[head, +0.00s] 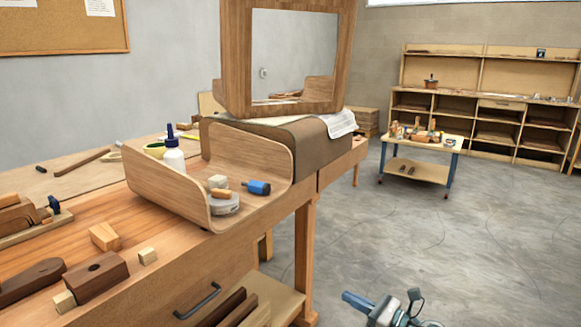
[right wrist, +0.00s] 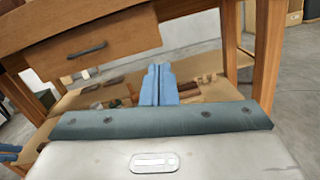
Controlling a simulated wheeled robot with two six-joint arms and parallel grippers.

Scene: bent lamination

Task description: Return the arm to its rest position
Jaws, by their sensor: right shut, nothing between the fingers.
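My right gripper (head: 358,301) shows at the bottom of the head view, low over the concrete floor and to the right of the workbench. In the right wrist view its two blue fingers (right wrist: 157,84) are together, with nothing between them. They point toward the open space under the workbench drawer, and I cannot tell how far they are from the bench. My left gripper is not clearly in the head view.
The wooden workbench (head: 165,268) fills the left, carrying a bent-wood tray (head: 160,192), a glue bottle (head: 174,155) and wood blocks. Its lower shelf (right wrist: 80,97) holds tools and wood pieces. A small table (head: 419,171) stands farther back. The floor (head: 480,250) at right is clear.

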